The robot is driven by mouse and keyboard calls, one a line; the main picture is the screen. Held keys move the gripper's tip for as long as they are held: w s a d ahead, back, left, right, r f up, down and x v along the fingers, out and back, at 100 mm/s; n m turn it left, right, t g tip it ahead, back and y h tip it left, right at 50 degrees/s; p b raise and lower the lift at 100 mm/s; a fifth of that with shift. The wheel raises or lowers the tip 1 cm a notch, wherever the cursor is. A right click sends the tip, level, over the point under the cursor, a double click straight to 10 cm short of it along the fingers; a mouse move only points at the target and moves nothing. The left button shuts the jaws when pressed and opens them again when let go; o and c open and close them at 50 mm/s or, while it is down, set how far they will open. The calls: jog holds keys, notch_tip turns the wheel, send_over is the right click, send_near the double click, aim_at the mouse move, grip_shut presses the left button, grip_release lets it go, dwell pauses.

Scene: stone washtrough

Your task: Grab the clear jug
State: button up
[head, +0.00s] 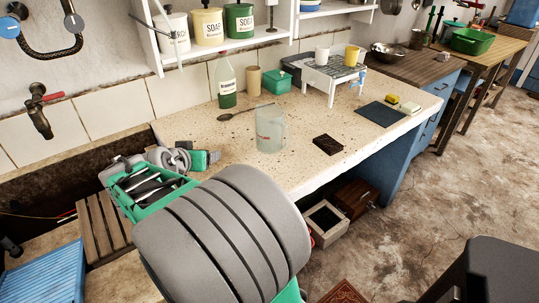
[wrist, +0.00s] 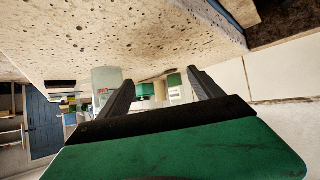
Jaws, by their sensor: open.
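The clear jug (head: 270,130) stands upright on the speckled stone counter (head: 300,165), near the middle of the head view. It looks pale and translucent, with a small reddish mark on its side. In the wrist view the jug (wrist: 104,76) shows just left of the left finger, partly hidden by it. My gripper (wrist: 160,77) is open and empty, its two dark fingers apart. The jug is not between them. In the head view my arm and gripper are left of the jug, and the fingertips are hard to make out.
A bottle of green liquid (head: 226,82), a tan cylinder (head: 253,81) and a green box (head: 278,82) stand behind the jug. A brush (head: 240,113) lies there too. A dark block (head: 327,145) lies right of the jug. A small rack (head: 332,72) stands farther right.

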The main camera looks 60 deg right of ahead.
aim_at(263, 129)
jog(key=shift+o, duration=1.4)
jog(key=s+d+m+g+h+b, duration=0.1)
jog(key=s+d, duration=0.1)
jog(key=d, duration=0.2)
jog(key=s+d+f+m+g+h+b, duration=0.1)
jog(key=s+d+h+b, duration=0.1)
jog(key=d, duration=0.2)
jog(key=s+d+f+m+g+h+b, duration=0.1)
jog(key=s+d+m+h, duration=0.1)
jog(key=d, duration=0.2)
jog(key=shift+s+d+f+g, duration=0.25)
jog(key=shift+s+d+g, duration=0.05)
jog(key=shift+s+g, duration=0.1)
jog(key=shift+o, duration=0.2)
jog(key=s+d+r+h, duration=0.1)
jog(key=s+d+r+m+g+h+b, duration=0.1)
jog(key=s+d+r, duration=0.1)
jog(key=shift+s+d+m+g, duration=0.1)
jog(key=shift+s+m+g, duration=0.1)
jog(key=shift+m+g, duration=0.1)
jog(key=d, duration=0.7)
jog(key=shift+w+d+f, duration=0.15)
jog(key=shift+f, duration=0.05)
jog(key=shift+a+r, duration=0.2)
jog(key=shift+a, duration=0.05)
jog(key=shift+c, duration=0.7)
jog(key=c, duration=1.1)
